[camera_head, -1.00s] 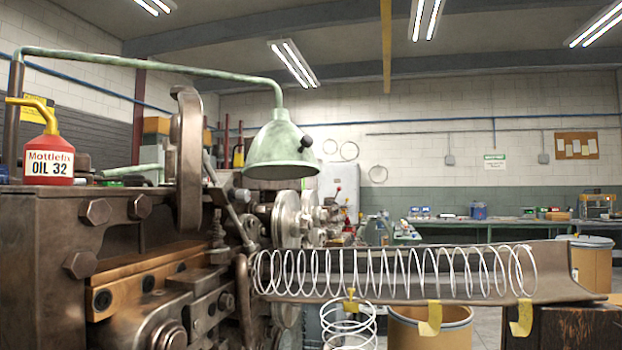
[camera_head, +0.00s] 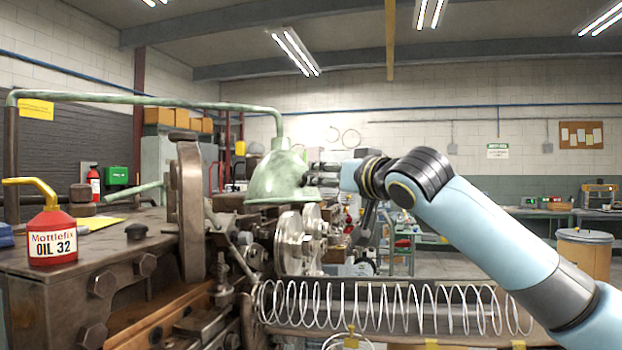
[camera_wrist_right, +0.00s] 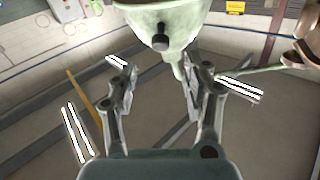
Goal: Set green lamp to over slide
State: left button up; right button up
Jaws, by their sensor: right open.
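The green lamp (camera_head: 278,178) hangs from a green pipe arm above the left part of the machine, left of most of the coil. A dark knob sticks out of its right side. The slide (camera_head: 385,333) is the long trough at the lower right, with a white wire coil lying along it. My right gripper (camera_head: 330,177) is at the lamp's right side, small and partly unclear there. In the right wrist view its open fingers (camera_wrist_right: 160,75) point towards the lamp shade (camera_wrist_right: 180,15) and the dark knob (camera_wrist_right: 160,42); the lamp's neck shows near the right finger. My left gripper is not in view.
A red oil can (camera_head: 52,225) with a yellow spout stands on the machine top at left. A brown bin (camera_head: 583,255) stands at the right. Yellow hooks (camera_head: 431,344) show below the slide. The air above the slide is partly crossed by my right arm.

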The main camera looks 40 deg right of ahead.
jog(key=w, duration=0.2)
jog(key=w+p, duration=0.1)
jog(key=w, duration=0.2)
jog(key=w+d+p, duration=0.1)
jog(key=w, duration=0.2)
jog(key=shift+w, duration=0.2)
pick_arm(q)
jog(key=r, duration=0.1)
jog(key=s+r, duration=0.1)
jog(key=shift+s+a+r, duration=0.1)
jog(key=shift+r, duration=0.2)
pick_arm(e)
jog(key=shift+c, duration=0.4)
grip_shut()
